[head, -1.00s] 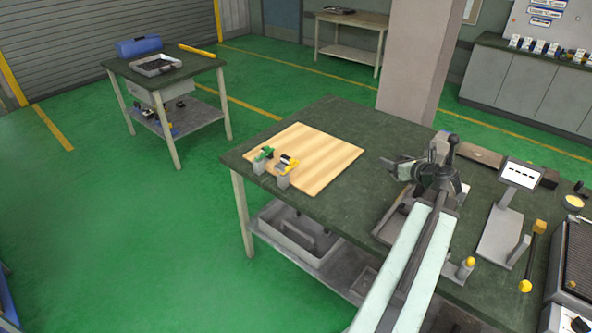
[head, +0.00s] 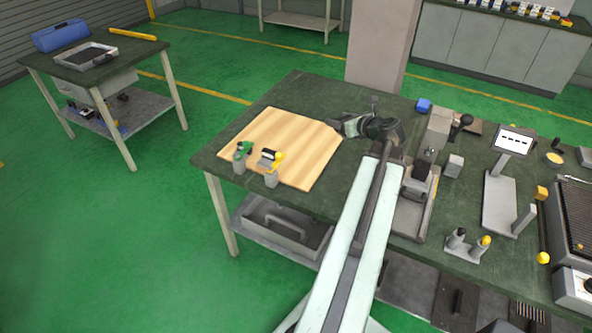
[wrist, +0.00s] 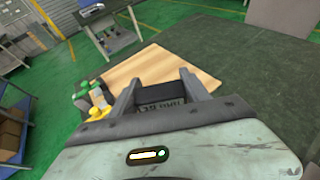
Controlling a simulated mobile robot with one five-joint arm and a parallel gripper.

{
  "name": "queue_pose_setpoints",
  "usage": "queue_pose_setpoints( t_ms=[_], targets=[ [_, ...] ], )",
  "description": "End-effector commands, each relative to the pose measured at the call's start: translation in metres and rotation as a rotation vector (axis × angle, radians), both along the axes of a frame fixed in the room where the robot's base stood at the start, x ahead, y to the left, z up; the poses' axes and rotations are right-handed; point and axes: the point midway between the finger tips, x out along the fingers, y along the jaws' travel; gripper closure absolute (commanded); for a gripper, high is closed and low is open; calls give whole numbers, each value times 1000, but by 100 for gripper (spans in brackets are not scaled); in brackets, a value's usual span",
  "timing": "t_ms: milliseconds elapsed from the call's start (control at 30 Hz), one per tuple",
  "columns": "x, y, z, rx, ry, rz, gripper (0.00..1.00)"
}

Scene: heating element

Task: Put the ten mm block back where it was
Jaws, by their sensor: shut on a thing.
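My gripper (head: 346,126) is beside the right corner of the wooden board in the head view, with its fingers partly hidden there. In the wrist view my gripper (wrist: 157,88) is shut on a dark grey block (wrist: 162,101) with lettering on its face, too small to read surely. The block sits low between the two fingers. I take it for the ten mm block, but cannot confirm its size. It cannot be made out in the head view.
The wooden board (head: 290,133) has wide bare room.

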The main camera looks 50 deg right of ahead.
Motion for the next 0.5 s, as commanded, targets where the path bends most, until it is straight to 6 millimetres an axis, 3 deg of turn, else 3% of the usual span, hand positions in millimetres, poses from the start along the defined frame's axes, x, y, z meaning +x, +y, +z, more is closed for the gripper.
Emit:
queue_pose_setpoints(
  t_ms=[200,300,400,500],
  targets=[
    [-15,27,-96,10,19,202,100],
    [-27,45,-133,11,18,325,100],
    [-39,61,-158,7,11,429,100],
    [-48,72,-171,3,1,501,100]
  ],
)
